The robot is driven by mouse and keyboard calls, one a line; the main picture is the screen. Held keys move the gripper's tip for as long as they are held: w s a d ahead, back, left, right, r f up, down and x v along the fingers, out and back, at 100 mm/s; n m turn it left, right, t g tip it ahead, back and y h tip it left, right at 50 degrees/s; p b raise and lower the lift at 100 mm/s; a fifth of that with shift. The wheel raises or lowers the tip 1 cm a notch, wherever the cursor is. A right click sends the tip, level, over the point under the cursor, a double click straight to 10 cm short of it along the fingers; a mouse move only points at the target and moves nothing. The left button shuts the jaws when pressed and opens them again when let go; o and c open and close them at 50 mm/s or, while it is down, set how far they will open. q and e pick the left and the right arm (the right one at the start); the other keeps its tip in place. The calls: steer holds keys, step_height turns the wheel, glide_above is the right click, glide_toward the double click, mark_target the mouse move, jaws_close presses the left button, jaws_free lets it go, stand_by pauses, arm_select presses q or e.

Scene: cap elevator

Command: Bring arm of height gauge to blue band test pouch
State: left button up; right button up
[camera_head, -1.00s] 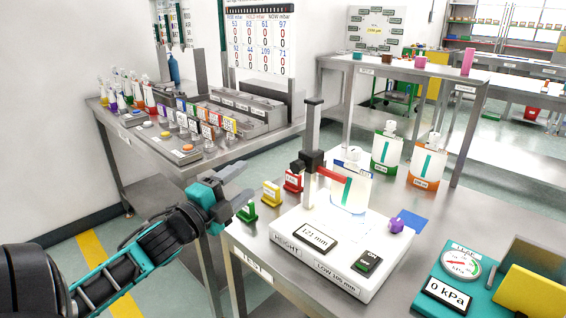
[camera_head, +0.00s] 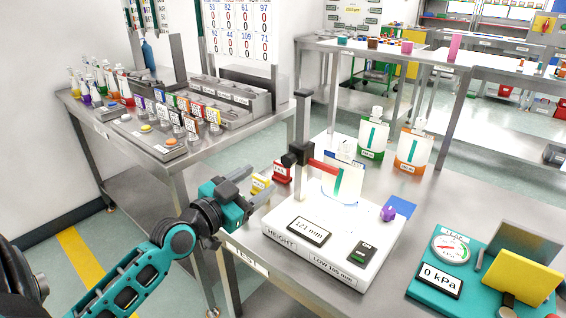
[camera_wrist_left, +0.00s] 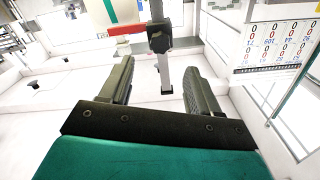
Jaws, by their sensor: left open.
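The height gauge has a white base (camera_head: 352,222), a grey upright column (camera_head: 302,115), a black slider (camera_head: 296,156) and a red arm (camera_head: 324,168). Its display (camera_head: 309,231) reads 121 mm. The blue band pouch (camera_head: 346,187) stands upright at the base; the red arm crosses in front of its upper part, contact unclear. My left gripper (camera_head: 249,183) is open and empty, left of the column. In the left wrist view, the slider (camera_wrist_left: 160,38) and column (camera_wrist_left: 164,76) show beyond and between my left fingers (camera_wrist_left: 161,82), with the red arm (camera_wrist_left: 124,30) to the left.
Green (camera_head: 372,138) and orange (camera_head: 412,147) pouches stand behind the gauge. A purple knob (camera_head: 388,213) is right of the pouch. A teal pressure gauge (camera_head: 445,271) is at right.

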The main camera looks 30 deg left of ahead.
mark_target(285, 163)
arm_select(q)
steer(key=w, duration=0.9)
steer(key=shift+w+d+p, duration=0.3)
steer(key=shift+w+d, duration=0.05)
steer(key=shift+w, duration=0.05)
steer(key=shift+c, duration=0.3)
steer(key=shift+f, duration=0.1)
steer(key=c, duration=0.9)
